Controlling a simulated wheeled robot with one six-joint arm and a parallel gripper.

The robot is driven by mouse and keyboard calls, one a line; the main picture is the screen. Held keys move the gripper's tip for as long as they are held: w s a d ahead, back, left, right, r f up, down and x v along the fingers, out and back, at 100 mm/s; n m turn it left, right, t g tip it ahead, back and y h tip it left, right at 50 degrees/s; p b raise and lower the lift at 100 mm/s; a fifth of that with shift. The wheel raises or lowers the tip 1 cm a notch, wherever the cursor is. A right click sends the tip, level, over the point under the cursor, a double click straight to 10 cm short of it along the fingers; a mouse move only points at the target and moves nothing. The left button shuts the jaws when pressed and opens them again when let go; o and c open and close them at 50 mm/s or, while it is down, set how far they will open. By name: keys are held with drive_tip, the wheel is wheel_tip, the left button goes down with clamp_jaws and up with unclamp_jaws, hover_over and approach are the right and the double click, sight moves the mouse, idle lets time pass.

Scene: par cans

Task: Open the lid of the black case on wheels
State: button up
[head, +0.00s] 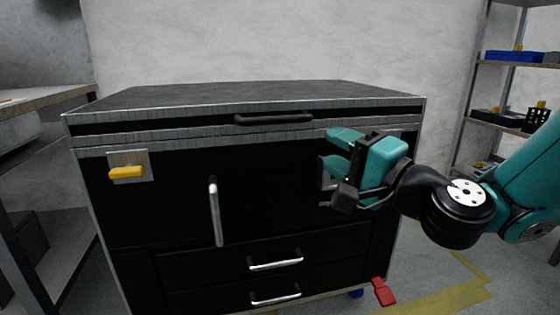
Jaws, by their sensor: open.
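The black case (180,208) with metal edging stands in the middle of the head view. Its lid (250,95) is down, and a dark bar handle (273,118) sits on the lid's front edge. A yellow latch (127,172) on a metal plate is at the case's upper left front. My gripper (326,152), teal and black, is open and empty in front of the case's right side, below and right of the lid handle. It hides part of the right front, where a bit of metal plate shows. A blue wheel (356,293) shows beneath the case.
A vertical silver handle (215,212) and two drawers with silver handles (275,263) are on the case front. A red pedal-like piece (383,291) sticks out at lower right. Shelves (500,123) stand right, a table (45,98) left. A wall is behind.

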sight(283, 121)
drive_tip(key=shift+m+t+h, duration=0.5)
drive_tip(key=shift+m+t, duration=0.1)
drive_tip(key=shift+m, duration=0.1)
drive_tip(key=p+x, duration=0.4)
drive_tip(key=x, duration=0.1)
drive_tip(key=f+p+x, duration=0.1)
drive_tip(key=p+x, duration=0.3)
drive_tip(key=x, duration=0.1)
drive_tip(key=w+d+p+x, duration=0.1)
drive_tip(key=p+x, duration=0.3)
drive_tip(key=x, duration=0.2)
drive_tip(key=shift+w+a+f+p, duration=0.1)
drive_tip(key=shift+w+f+p, duration=0.1)
drive_tip(key=shift+p, duration=0.2)
drive_tip(key=shift+w+a, duration=0.3)
drive_tip(key=shift+w, duration=0.1)
clamp_jaws()
